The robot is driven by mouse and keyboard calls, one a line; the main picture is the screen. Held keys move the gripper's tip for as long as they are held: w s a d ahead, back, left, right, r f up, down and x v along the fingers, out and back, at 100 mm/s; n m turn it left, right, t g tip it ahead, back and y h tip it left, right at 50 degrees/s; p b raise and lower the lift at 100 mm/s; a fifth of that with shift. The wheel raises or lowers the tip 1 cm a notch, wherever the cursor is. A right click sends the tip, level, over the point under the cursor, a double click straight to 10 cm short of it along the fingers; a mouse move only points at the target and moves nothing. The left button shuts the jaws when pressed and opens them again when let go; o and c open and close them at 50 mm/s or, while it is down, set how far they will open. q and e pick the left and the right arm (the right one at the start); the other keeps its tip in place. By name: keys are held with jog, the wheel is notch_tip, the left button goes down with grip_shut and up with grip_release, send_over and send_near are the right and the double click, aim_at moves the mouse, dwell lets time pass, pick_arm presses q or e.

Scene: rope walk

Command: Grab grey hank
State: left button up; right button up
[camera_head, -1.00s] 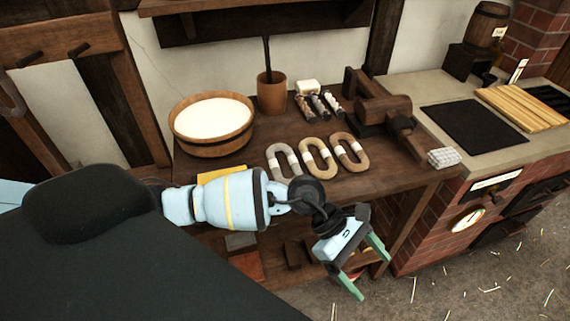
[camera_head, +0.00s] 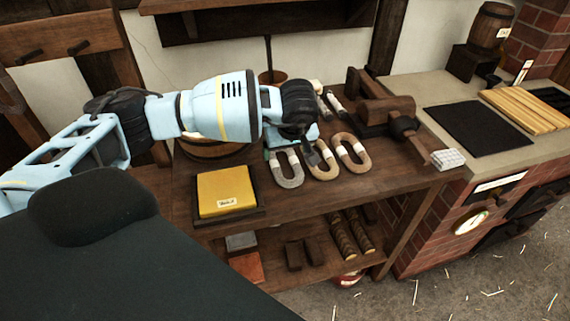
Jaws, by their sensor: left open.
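The grey hank (camera_head: 289,182) is a U-shaped or looped coil with a pale band. It lies on the wooden bench as the leftmost of three hanks, and its far end is hidden behind my left gripper. My left gripper (camera_head: 291,155) is over the far part of the grey hank, open, with its fingers partly hidden by the wrist; I cannot tell if it touches the hank. A tan middle hank (camera_head: 326,174) and a browner right hank (camera_head: 361,165) lie close beside it. My right gripper is not in view.
A yellow block (camera_head: 222,193) on a dark tray is at the front left of the bench. A wooden tub (camera_head: 205,150) and a brown cup (camera_head: 270,76) are largely behind my arm. A wooden clamp-like device (camera_head: 385,108) stands at the right.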

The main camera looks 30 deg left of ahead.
aim_at(284, 165)
pick_arm(q)
jog(key=shift+x, duration=3.45)
jog(key=shift+w+d, duration=0.15)
jog(key=c, duration=0.8)
